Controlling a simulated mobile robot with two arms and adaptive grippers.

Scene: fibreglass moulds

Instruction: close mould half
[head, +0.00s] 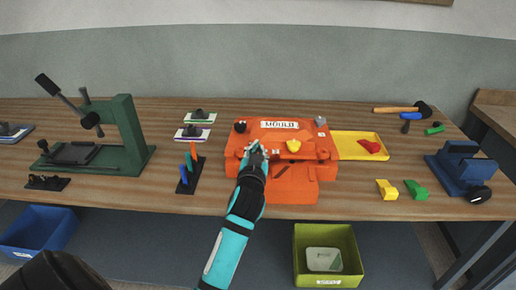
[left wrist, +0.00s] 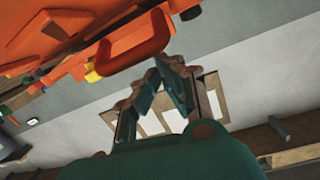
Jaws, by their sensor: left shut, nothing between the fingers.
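The orange mould (head: 280,186) sits on the wooden table in the middle of the head view. Its upper half, with a "MOULD" label (head: 278,125), lies over the lower part. My left gripper (head: 257,150) is at the mould's front left edge, shut and empty. In the left wrist view its fingertips (left wrist: 165,68) meet just beside an orange handle (left wrist: 138,42) of the mould. I cannot tell whether they touch it. My right gripper is not in view.
A green press (head: 125,140) stands at the left. A yellow tray (head: 350,146) with a red piece lies right of the mould. A blue vise (head: 462,172) is at the far right. A green bin (head: 327,240) and a blue bin (head: 38,228) are below the table.

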